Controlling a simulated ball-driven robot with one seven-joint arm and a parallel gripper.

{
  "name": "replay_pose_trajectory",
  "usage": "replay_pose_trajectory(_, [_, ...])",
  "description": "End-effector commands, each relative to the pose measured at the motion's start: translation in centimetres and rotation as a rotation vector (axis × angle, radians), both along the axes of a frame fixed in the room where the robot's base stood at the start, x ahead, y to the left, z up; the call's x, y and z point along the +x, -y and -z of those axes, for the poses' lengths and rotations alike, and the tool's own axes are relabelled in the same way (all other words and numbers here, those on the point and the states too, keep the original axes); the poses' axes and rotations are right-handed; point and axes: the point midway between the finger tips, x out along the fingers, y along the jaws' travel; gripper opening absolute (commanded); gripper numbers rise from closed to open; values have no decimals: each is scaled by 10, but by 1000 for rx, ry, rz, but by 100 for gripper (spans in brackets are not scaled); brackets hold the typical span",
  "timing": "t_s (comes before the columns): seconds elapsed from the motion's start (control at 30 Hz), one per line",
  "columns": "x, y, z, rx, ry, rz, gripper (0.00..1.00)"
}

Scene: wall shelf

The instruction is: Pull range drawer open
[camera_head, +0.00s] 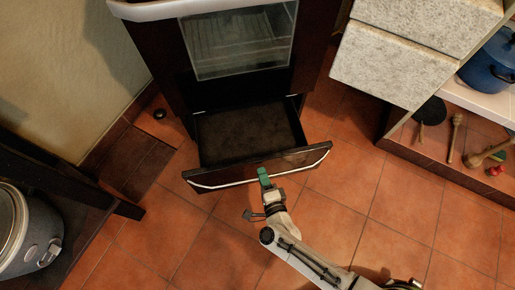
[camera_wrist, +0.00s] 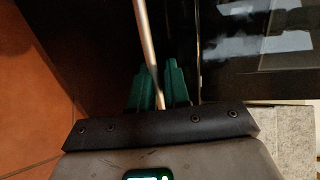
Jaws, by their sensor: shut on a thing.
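The range (camera_head: 240,42) stands at the top of the head view, with its windowed oven door shut. The range drawer (camera_head: 250,135) below it is pulled out, and its dark empty inside shows. A pale bar handle (camera_head: 225,184) runs along the drawer front.
A dark table or bench with a metal pot (camera_head: 38,235) is at the left. Pale cabinet drawers (camera_head: 395,62) and a low shelf with a blue pot (camera_head: 492,65) and wooden utensils are at the right. The tiled floor (camera_head: 400,215) in front is clear.

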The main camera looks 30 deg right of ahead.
Motion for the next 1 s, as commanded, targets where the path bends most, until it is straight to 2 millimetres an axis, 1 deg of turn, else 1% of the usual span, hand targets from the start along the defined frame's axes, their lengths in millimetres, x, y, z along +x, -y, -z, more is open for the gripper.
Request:
replay_pose_trajectory(0.03, [-15, -3, 0, 0, -4, -1, 0])
replay_pose_trajectory(0.1, [-29, -6, 1, 1, -4, 0, 0])
replay_pose_trajectory(0.2, [-44, -10, 1, -1, -3, 0, 0])
replay_pose_trajectory(0.3, [-55, -13, 1, 0, -2, 0, 0])
replay_pose_trajectory(0.5, [-65, -15, 1, 0, -2, 0, 0])
replay_pose_trajectory(0.83, [-65, -15, 1, 0, -2, 0, 0])
replay_pose_trajectory(0.87, [-65, -15, 1, 0, -2, 0, 19])
replay_pose_trajectory(1.0, [-64, -15, 1, 0, -1, 0, 33])
